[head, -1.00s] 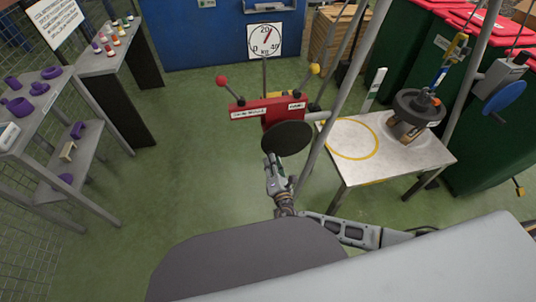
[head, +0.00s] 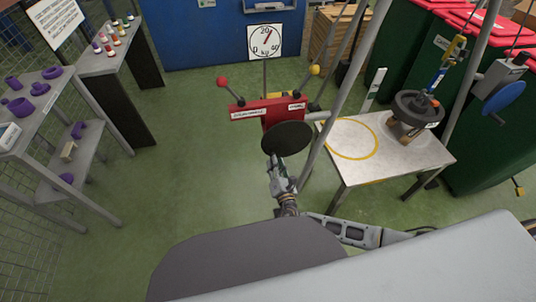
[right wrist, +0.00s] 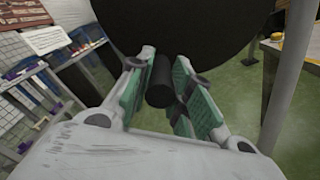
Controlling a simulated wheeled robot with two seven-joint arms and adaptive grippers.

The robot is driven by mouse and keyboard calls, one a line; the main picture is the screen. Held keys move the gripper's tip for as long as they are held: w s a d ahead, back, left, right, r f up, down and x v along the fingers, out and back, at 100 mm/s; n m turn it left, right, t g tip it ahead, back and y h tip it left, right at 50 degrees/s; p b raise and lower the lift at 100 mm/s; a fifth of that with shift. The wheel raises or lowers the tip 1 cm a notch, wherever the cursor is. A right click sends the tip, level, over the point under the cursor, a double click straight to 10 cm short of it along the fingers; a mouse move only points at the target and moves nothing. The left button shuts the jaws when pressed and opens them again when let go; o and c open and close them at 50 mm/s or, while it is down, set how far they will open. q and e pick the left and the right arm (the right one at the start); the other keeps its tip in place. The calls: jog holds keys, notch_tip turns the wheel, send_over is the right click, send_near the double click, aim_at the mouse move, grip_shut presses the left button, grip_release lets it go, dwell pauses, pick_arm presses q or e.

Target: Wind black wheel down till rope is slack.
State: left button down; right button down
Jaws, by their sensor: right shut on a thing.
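The black wheel (head: 288,138) is a dark disc on the front of a red winch box (head: 272,110). My right gripper (head: 276,165) is just below the wheel in the head view. In the right wrist view its green-padded fingers (right wrist: 160,90) are shut around a short black handle (right wrist: 160,80) that stands out from the wheel's lower face. A dark round weight (head: 417,107) sits at the right of the pale table (head: 360,168), under a blue and yellow hook (head: 440,73). The rope's tension cannot be told. My left gripper is out of view.
A 0-40 kg dial (head: 265,41) stands behind the winch, its red needle slightly right of 20. A grey pole (head: 335,108) rises close right of the wheel. A yellow ring (head: 351,139) marks bare tabletop. Green floor (head: 195,130) is free to the left.

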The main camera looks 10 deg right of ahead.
jog(key=shift+d+f, duration=0.15)
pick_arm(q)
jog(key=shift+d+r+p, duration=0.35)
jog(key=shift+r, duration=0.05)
pick_arm(e)
jog(key=shift+d+f+n, duration=0.55)
jog(key=shift+d+n, duration=0.25)
jog(key=shift+n, duration=0.3)
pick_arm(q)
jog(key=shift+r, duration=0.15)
pick_arm(e)
jog(key=shift+d+f+n, duration=0.1)
jog(key=shift+d+n, duration=0.2)
jog(key=shift+n, duration=0.1)
pick_arm(q)
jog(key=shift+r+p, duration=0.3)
jog(key=shift+p, duration=0.15)
pick_arm(e)
jog(key=shift+d+f+n, duration=0.2)
jog(key=shift+d+n, duration=0.4)
jog(key=shift+n, duration=0.2)
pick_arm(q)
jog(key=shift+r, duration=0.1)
pick_arm(e)
jog(key=shift+d, duration=0.2)
